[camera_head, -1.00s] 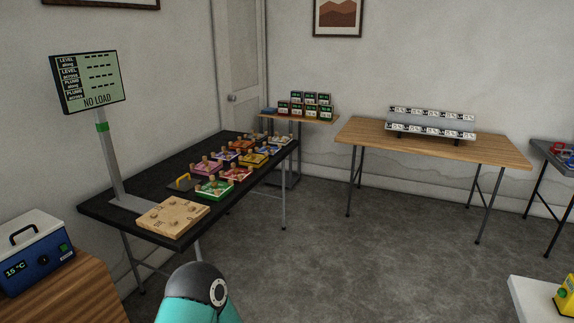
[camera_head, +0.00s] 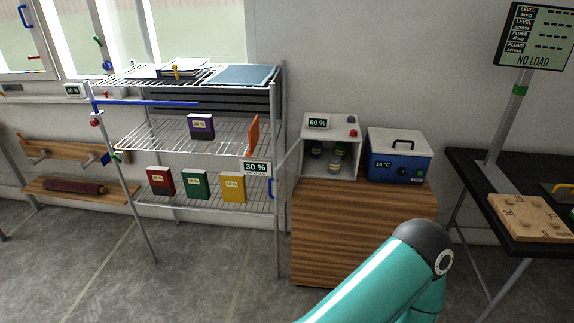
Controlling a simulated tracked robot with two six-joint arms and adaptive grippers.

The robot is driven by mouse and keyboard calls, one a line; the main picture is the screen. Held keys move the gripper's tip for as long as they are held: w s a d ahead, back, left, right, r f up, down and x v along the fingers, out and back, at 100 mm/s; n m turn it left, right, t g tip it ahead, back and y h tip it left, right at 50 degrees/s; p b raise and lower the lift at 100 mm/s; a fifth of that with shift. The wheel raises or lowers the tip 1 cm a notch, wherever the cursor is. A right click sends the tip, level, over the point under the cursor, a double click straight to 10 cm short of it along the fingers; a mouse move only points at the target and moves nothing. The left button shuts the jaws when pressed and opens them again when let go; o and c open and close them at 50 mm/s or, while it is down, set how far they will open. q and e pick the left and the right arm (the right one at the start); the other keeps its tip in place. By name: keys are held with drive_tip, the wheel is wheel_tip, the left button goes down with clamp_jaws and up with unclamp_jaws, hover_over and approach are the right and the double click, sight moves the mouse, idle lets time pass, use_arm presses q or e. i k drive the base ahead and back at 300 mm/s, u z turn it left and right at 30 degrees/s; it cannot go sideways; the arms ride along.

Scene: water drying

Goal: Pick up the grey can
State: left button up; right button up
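I cannot make out a grey can in this view. Several small dark and pale containers (camera_head: 336,160) stand inside an open-fronted white box (camera_head: 308,165); they are too small to tell apart. A teal link of one of my arms crosses the bottom of the view, in front of the wooden cabinet. Neither of my grippers is in view.
A wire rack (camera_head: 150,135) holds several coloured boxes and stacked sheets. A wooden cabinet (camera_head: 340,235) carries the white box and a blue device (camera_head: 398,155). A black table (camera_head: 478,170) stands at the right. Grey floor (camera_head: 200,275) is clear in front of the rack.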

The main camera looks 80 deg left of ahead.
sight(335, 160)
drive_tip(key=u, duration=0.2)
drive_tip(key=i, duration=0.25)
drive_tip(key=u, duration=3.1)
drive_tip(key=i, duration=1.05)
drive_tip(key=z, duration=0.45)
